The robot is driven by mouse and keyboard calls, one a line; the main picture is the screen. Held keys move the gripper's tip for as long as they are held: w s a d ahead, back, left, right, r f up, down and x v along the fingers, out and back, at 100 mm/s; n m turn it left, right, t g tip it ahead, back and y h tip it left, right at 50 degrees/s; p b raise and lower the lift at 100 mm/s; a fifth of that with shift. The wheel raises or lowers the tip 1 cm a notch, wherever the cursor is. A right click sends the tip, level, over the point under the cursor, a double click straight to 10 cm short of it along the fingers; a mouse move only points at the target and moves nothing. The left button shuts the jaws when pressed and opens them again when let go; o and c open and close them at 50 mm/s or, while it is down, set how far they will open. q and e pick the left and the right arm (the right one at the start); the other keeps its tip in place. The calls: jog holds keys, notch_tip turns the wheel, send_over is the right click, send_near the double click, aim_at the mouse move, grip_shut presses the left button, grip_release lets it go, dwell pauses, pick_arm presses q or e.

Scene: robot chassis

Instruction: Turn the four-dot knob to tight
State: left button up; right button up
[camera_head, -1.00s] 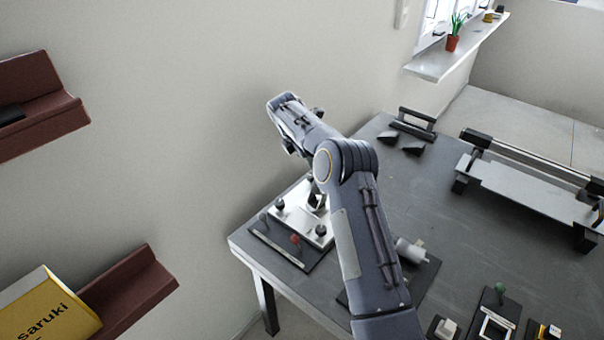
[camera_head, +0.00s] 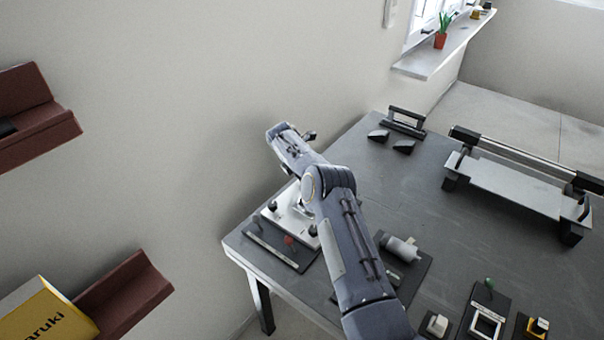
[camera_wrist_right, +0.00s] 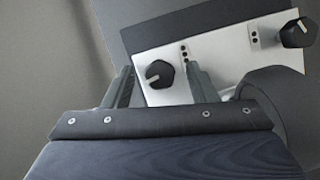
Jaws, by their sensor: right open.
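A white panel (camera_head: 271,216) with black knobs sits on the table near its left edge. In the head view, one knob (camera_head: 273,206) is at its left and another (camera_head: 313,230) at its front; my right arm covers the rest. In the right wrist view, my right gripper (camera_wrist_right: 160,69) is open, with a black pointer knob (camera_wrist_right: 159,74) showing between its fingers. I cannot tell whether they touch it. A second knob (camera_wrist_right: 298,33) is at the right of the panel. My left gripper is out of view.
A black strip with a red-topped lever (camera_head: 289,239) lies before the panel. A grey cylinder fixture (camera_head: 400,247) is right of my arm. Switches stand at the table's front. A wall rises behind the panel; the table's middle (camera_head: 410,190) is clear.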

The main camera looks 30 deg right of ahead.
jog(key=c, duration=1)
jog(key=shift+o, duration=0.2)
jog(key=shift+w+f+m+b, duration=0.1)
jog(key=shift+f+m+b, duration=0.1)
jog(key=shift+m+b, duration=0.35)
jog(key=shift+r+m+g+b, duration=0.2)
jog(key=shift+m+g+b, duration=0.1)
jog(key=shift+b, duration=0.2)
jog(key=o, duration=1)
jog(key=shift+c, duration=0.2)
jog(key=v, duration=0.8)
jog(key=shift+b, duration=0.3)
